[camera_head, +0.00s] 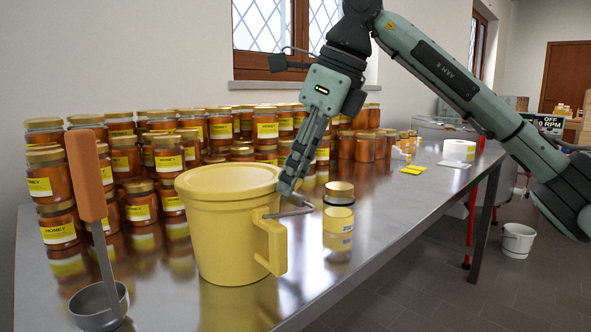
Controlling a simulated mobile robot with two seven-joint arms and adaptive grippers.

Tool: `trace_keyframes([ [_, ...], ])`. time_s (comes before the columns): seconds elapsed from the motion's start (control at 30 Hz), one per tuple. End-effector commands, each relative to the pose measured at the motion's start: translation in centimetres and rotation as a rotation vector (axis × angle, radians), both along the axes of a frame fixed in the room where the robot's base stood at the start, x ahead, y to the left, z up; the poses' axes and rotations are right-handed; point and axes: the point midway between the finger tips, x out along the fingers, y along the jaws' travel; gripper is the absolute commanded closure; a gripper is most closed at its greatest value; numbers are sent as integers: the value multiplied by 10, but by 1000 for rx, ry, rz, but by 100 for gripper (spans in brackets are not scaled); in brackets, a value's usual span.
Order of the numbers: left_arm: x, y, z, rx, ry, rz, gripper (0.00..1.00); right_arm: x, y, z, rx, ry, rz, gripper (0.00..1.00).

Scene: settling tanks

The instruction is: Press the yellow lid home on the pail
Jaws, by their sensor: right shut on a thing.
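The yellow pail (225,245) stands upright near the front of the steel table, its handle facing right. The yellow lid (228,179) lies over the pail's mouth and looks about level. I cannot tell whether its edge is fully seated. My right gripper (288,190) points down at the lid's right edge, above the pail handle. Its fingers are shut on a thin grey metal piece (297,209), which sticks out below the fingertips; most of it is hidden. Whether the fingers touch the lid is unclear. My left gripper is not in view.
Stacked honey jars (140,165) crowd the table behind and left of the pail. A ladle (88,190) with an orange handle stands at the left. A small jar (338,193) stands close right of the pail.

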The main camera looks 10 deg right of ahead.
Motion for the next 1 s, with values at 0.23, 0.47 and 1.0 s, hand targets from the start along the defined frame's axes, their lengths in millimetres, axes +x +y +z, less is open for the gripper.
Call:
trace_keyframes([
  [0.23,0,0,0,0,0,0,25,0,0,0,0,0,0,98],
  [0.47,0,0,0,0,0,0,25,0,0,0,0,0,0,46],
  [1.0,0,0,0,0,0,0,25,0,0,0,0,0,0,25],
])
